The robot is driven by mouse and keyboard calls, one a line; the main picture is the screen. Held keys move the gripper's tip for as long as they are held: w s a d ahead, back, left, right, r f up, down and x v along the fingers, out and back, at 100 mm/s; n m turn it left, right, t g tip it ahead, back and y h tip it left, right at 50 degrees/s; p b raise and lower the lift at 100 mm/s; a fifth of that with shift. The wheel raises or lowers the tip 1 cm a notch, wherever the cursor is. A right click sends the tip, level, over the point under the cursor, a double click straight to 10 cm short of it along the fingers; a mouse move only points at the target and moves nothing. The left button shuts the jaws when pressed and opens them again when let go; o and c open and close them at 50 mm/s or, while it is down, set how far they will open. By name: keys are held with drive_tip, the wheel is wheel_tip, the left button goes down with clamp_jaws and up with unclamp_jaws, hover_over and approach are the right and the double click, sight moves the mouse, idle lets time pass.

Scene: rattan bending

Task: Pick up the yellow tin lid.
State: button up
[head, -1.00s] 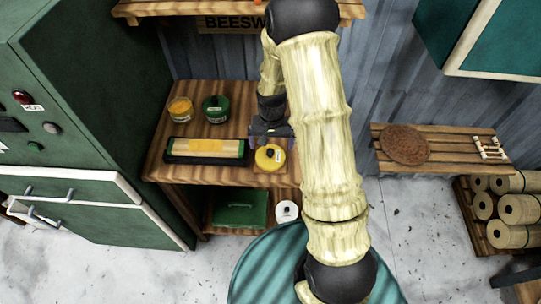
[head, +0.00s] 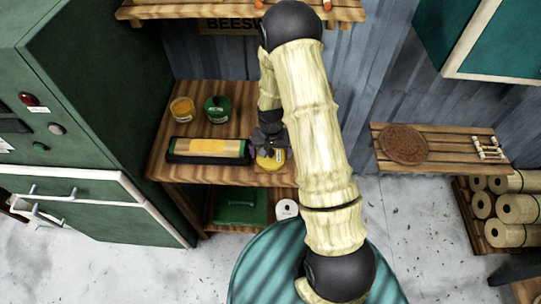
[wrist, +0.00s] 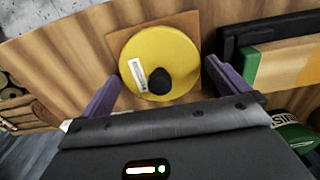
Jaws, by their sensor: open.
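The yellow tin lid (wrist: 180,52) is a round disc with a black knob and a small white label. It lies on a thin square brown board (wrist: 124,41) on the wooden bench. In the head view the lid (head: 270,163) is at the front of the bench, partly hidden by my gripper (head: 268,147). In the wrist view my gripper (wrist: 158,88) is open, with one purple finger on each side of the lid's near part. The fingers look clear of the lid. Whether they are down at its height I cannot tell.
A black tray (head: 176,158) with a green and yellow block lies close left of the lid. A yellow-topped jar (head: 182,109) and a green tin (head: 217,109) stand behind it. A lower shelf holds a green box (head: 241,207) and a white roll (head: 286,209).

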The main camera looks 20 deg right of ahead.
sight(271, 151)
drive_tip(key=c, duration=0.7)
wheel_tip(271, 151, up, 10)
drive_tip(key=shift+r+b, duration=0.1)
drive_tip(key=shift+b, duration=0.95)
